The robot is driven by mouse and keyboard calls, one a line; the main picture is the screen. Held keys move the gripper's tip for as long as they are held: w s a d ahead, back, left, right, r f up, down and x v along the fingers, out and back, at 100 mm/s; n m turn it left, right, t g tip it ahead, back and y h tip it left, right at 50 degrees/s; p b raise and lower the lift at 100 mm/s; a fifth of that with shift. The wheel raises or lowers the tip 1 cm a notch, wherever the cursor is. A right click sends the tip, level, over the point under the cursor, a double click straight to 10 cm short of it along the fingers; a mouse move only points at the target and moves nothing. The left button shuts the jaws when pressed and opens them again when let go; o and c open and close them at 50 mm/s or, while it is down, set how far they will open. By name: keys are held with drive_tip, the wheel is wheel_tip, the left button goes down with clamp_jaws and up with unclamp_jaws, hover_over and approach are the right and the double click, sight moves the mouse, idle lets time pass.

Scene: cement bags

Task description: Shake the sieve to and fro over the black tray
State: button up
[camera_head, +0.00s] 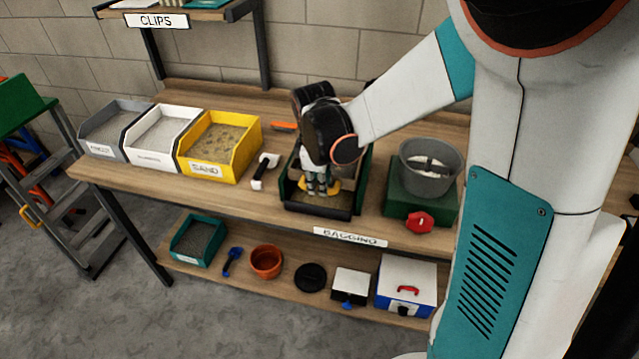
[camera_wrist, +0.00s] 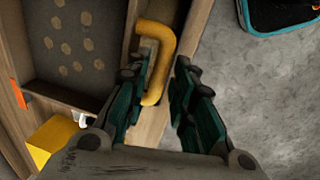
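The black tray (camera_head: 318,208) sits on the bench top, near its front edge. My gripper (camera_head: 318,183) points down into the tray area. A yellow piece (camera_head: 333,187), likely the sieve's handle, shows beside the fingers; my gripper hides most of the sieve. In the wrist view the yellow handle (camera_wrist: 167,45) is a bent bar running between the two fingers of my gripper (camera_wrist: 160,72). The fingers stand apart, with a gap visible on the right side of the bar. A dark surface with tan spots (camera_wrist: 70,45) lies left of the handle; I cannot tell if it is the sieve's bottom.
Grey, white and yellow bins (camera_head: 232,150) stand left on the bench. A white-and-black tool (camera_head: 265,170) lies between the yellow bin and the tray. A grey bucket (camera_head: 430,178) on a green base stands close right. The shelf below holds an orange pot (camera_head: 266,262) and other items.

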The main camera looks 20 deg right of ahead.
wheel_tip(320, 180, up, 11)
drive_tip(key=s+a, duration=0.1)
drive_tip(key=shift+s+f, duration=0.15)
drive_tip(key=shift+s, duration=0.25)
drive_tip(key=shift+a, duration=0.1)
drive_tip(key=s+a+m+t+y+b, duration=0.1)
drive_tip(key=s+m+t, duration=0.4)
drive_tip(key=s+m, duration=0.6)
drive_tip(key=s, duration=0.5)
drive_tip(key=shift+s+a+r+t, duration=0.3)
drive_tip(key=shift+s+r, duration=0.05)
drive_tip(key=shift+s, duration=0.05)
drive_tip(key=shift+r, duration=0.1)
